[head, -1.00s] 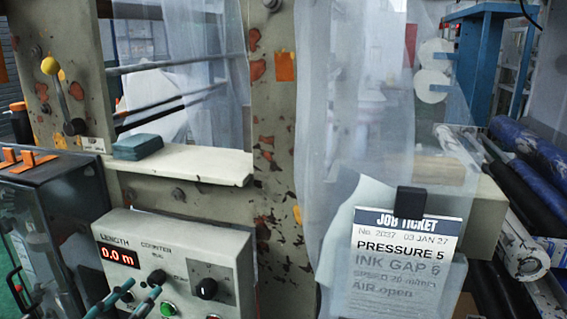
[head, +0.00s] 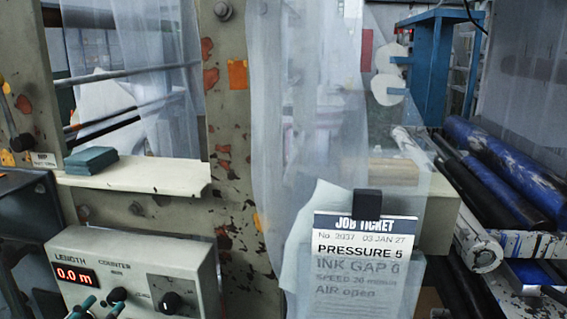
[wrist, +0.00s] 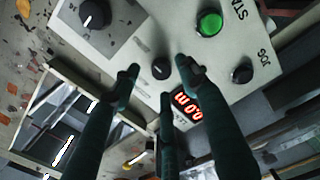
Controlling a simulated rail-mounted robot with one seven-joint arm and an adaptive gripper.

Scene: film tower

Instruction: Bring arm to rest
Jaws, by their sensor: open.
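My gripper (wrist: 158,78) is open and empty in the wrist view, its dark teal fingers spread over the control panel (wrist: 130,30). A small black knob shows between the fingertips; I cannot tell if any finger touches the panel. In the head view only the fingertips (head: 100,304) show at the bottom left, in front of the lower part of the panel (head: 205,262). The rest of the arm is out of view there. The panel's red display (head: 76,275) reads 0.0 m, with a black dial (head: 170,302) to its right.
A job ticket (head: 365,250) hangs from a black clip (head: 367,203) at the lower middle. A pale ledge (head: 150,177) carries a teal block (head: 91,161). Clear film (head: 300,120) hangs in the middle. Blue rollers (head: 500,165) lie at right. The wrist view shows a green button (wrist: 209,23).

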